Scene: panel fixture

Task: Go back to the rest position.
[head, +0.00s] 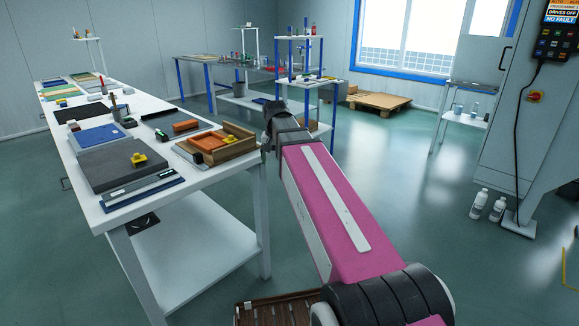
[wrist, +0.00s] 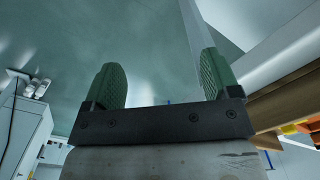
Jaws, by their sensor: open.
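My gripper (wrist: 160,64) shows in the wrist view with its two green ribbed fingers spread apart and nothing between them. In the head view my magenta arm reaches forward from the lower right, and its dark end stands beside the right edge of the long white table (head: 205,172). The fingers are not clearly visible there. A wooden tray (head: 243,147) with orange and yellow parts lies on the table close to the arm's end. In the wrist view the tray's wooden edge (wrist: 285,103) is at the right, apart from the fingers.
The table holds a grey foam block (head: 115,165), a blue mat (head: 98,138) and several small items. A grey cabinet (head: 525,120) stands at the right, with white bottles (head: 480,203) on the floor near it. A pallet (head: 380,101) lies at the back. The middle floor is clear.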

